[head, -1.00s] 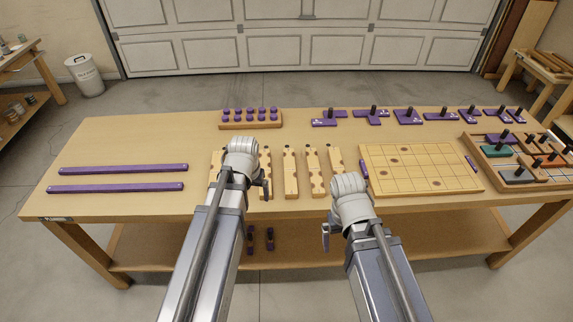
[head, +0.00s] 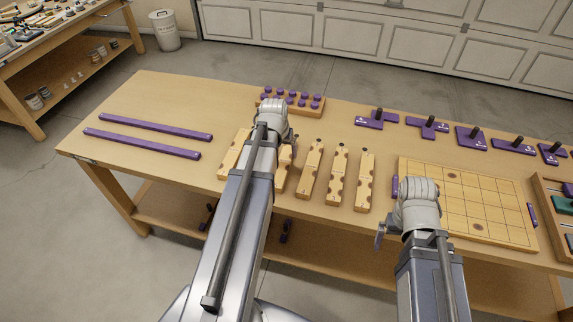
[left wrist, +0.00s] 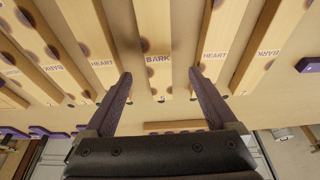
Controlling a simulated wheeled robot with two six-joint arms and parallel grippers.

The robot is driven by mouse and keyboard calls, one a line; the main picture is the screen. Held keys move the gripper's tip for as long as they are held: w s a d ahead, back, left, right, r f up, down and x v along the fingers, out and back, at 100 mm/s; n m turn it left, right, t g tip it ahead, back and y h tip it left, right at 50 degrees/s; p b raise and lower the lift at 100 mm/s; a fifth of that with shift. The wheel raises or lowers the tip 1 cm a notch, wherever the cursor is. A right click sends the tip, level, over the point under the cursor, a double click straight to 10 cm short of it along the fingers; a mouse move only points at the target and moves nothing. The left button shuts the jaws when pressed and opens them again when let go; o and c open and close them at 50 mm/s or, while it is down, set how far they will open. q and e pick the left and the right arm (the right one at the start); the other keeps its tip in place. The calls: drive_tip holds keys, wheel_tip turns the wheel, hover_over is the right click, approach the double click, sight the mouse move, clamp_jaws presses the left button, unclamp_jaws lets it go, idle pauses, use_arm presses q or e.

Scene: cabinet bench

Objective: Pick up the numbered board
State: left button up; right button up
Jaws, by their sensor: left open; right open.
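Several light wooden boards with half-round dark notches lie side by side mid-bench; one (head: 338,175) shows in the head view. In the left wrist view the middle board (left wrist: 156,45) reads BARK, with HEART boards (left wrist: 103,55) (left wrist: 216,50) on both sides. In the head view my left wrist (head: 270,115) hides part of the boards. My right gripper (head: 381,236) is open at the bench's front edge.
A wooden grid board (head: 480,200) lies right of the boards. A block with purple knobs (head: 290,102) stands behind. Two purple strips (head: 140,143) lie left. Purple handled pieces (head: 472,138) line the back right. A compartment tray (head: 545,205) is at the right edge.

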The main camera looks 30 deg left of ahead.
sight(284, 161)
use_arm(q)
drive_tip(key=shift+b+x, duration=3.15)
drive_tip(key=shift+x, duration=0.5)
drive_tip(key=shift+d, duration=0.15)
drive_tip(key=shift+s+r, duration=0.1)
clamp_jaws()
